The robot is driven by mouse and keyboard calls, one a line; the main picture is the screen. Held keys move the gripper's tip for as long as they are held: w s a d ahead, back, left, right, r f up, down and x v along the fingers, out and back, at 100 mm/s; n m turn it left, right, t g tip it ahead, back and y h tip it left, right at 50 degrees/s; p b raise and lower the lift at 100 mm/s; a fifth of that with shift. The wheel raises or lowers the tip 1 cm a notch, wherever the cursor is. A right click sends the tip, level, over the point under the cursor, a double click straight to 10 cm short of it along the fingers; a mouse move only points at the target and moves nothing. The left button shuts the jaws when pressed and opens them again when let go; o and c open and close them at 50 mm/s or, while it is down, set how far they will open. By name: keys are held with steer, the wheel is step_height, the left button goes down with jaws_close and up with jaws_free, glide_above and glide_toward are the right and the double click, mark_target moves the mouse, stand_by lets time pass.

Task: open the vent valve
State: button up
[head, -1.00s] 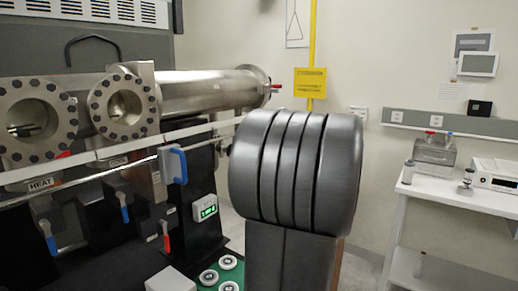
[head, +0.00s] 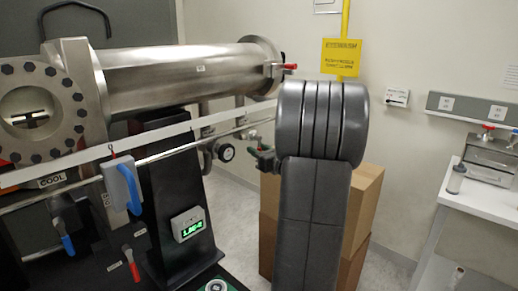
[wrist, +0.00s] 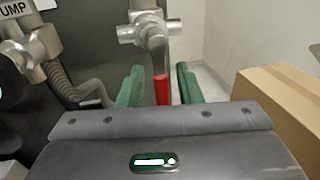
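In the wrist view a red handle (wrist: 162,89) hangs below a grey metal valve fitting (wrist: 146,32), which I take for the vent valve. My gripper (wrist: 158,84) has green fingers that stand apart, one on each side of the red handle, with visible gaps. I cannot tell how deep the handle lies between them. In the head view my gripper (head: 265,158) shows only partly at the left of my dark arm, and I cannot make out this handle there. Another red handle (head: 290,67) sits at the end of the steel tube.
Cardboard boxes (head: 362,205) stand behind and right of my arm, and one is close on the right in the wrist view (wrist: 280,105). A white bench (head: 490,206) stands at the right.

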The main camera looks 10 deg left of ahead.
steer(key=shift+w, duration=0.15)
jaws_close()
